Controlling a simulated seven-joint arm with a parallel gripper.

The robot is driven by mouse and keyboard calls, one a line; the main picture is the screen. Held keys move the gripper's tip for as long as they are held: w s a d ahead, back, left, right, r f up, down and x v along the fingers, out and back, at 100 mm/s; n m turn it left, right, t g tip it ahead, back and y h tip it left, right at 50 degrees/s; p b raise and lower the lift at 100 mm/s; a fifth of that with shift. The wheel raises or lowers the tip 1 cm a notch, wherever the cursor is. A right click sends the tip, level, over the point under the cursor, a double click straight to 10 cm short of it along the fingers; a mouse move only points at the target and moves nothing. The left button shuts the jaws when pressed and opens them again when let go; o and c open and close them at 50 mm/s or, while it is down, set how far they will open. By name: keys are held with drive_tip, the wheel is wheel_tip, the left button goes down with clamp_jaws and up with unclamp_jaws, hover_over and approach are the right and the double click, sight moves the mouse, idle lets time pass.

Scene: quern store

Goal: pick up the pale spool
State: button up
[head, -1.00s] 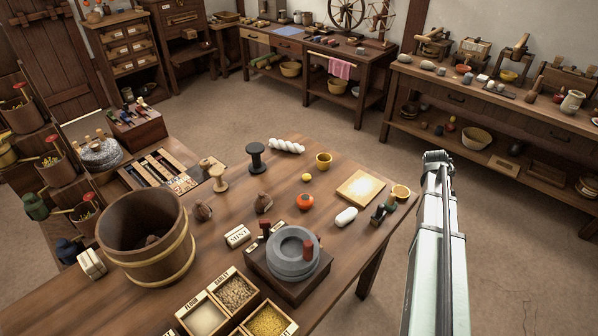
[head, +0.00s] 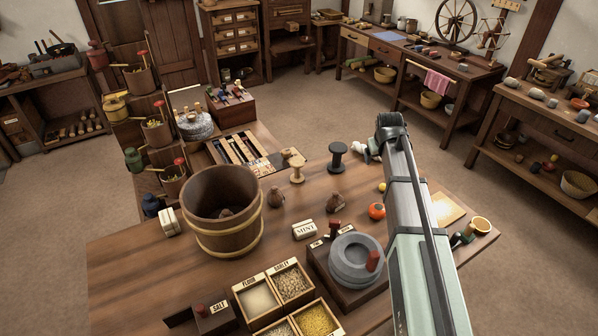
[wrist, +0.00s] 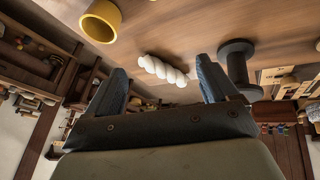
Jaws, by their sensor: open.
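The pale spool (head: 297,170) stands upright on the wooden table, left of a dark spool (head: 337,157). My gripper (head: 374,147) is over the far part of the table, right of both spools and apart from the pale one. In the wrist view my gripper (wrist: 161,66) is open, its two fingers spread with nothing held between them. Beyond the fingers lies a white twisted skein (wrist: 165,70), with the dark spool (wrist: 237,62) to its right. I cannot make out the pale spool surely in the wrist view.
A yellow cup (wrist: 100,20) shows in the wrist view. Bare tabletop surrounds the pale spool's near side.

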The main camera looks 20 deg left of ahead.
drive_tip(key=s+a+r+y, duration=0.1)
drive_tip(key=s+a, duration=0.1)
drive_tip(key=a, duration=0.5)
drive_tip(key=s+a+r, duration=0.2)
drive_tip(key=a, duration=0.5)
drive_tip(key=n+g+y, duration=0.1)
drive_tip(key=g+y, duration=0.1)
approach(298, 164)
drive_tip(key=x, duration=1.3)
drive_tip(key=shift+w, duration=0.1)
drive_tip(key=shift+c, duration=0.3)
drive_tip(key=c, duration=1)
drive_tip(key=shift+r, duration=0.15)
